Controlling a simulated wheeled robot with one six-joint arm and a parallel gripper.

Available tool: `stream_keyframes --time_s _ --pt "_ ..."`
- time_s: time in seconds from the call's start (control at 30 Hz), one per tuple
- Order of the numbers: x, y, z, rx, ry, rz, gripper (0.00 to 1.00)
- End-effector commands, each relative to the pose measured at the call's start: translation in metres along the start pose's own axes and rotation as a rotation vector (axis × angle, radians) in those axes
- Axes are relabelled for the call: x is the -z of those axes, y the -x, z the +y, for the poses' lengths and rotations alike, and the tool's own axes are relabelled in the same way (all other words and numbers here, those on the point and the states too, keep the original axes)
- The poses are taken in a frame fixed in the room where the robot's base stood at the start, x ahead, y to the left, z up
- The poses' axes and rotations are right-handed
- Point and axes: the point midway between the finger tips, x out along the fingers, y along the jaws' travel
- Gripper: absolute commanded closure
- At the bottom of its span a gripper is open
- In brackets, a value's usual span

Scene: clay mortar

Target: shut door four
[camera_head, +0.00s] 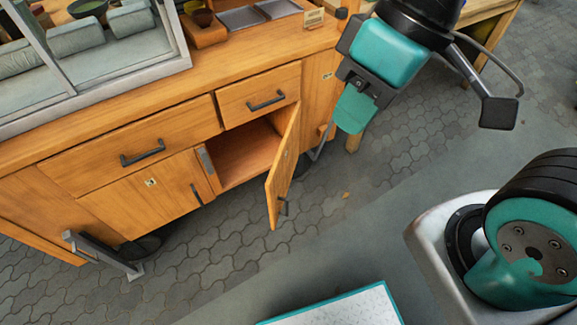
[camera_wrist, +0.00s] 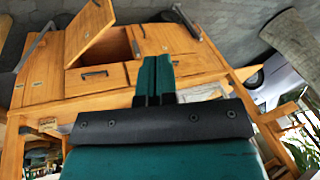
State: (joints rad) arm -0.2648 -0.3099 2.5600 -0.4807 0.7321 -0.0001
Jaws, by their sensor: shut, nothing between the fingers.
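An open wooden door (camera_head: 282,168) stands swung out from the lower front of a wooden cart, hinged at the right of an empty-looking compartment (camera_head: 245,158). Its small label is too small to read, and a dark handle (camera_head: 284,206) sits near its free edge. The open door also shows in the wrist view (camera_wrist: 91,30), upper left. My gripper (camera_head: 352,112) is shut and empty, with teal fingers, to the right of the door and apart from it in the head view. In the wrist view my gripper (camera_wrist: 155,75) points toward the cart.
Two drawers (camera_head: 135,140) (camera_head: 262,92) above are shut. A lower left door (camera_head: 150,185) is shut. A glass case (camera_head: 90,50) and trays (camera_head: 242,17) stand on the cart top. A metal bar (camera_head: 103,254) juts out at lower left. Paved floor (camera_head: 240,255) before the door is clear.

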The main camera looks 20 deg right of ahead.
Motion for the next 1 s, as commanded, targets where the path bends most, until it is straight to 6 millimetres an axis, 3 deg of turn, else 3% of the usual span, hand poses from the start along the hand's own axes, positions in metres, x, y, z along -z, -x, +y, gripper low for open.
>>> stream_keyframes --time_s 0.13,0.23,0.37,0.5,0.7,0.83,1.0 --pt "0.002 -0.011 0.006 0.008 -0.019 0.005 1.0" --pt "0.01 -0.045 0.024 0.039 -0.084 0.023 1.0" --pt "0.026 -0.119 0.071 0.113 -0.255 0.082 1.0" --pt "0.041 -0.203 0.135 0.202 -0.493 0.184 1.0" --pt "0.039 -0.304 0.226 0.298 -0.838 0.341 1.0" --pt "0.032 -0.341 0.264 0.329 -0.993 0.416 1.0" --pt "0.029 -0.358 0.284 0.341 -1.078 0.46 1.0"
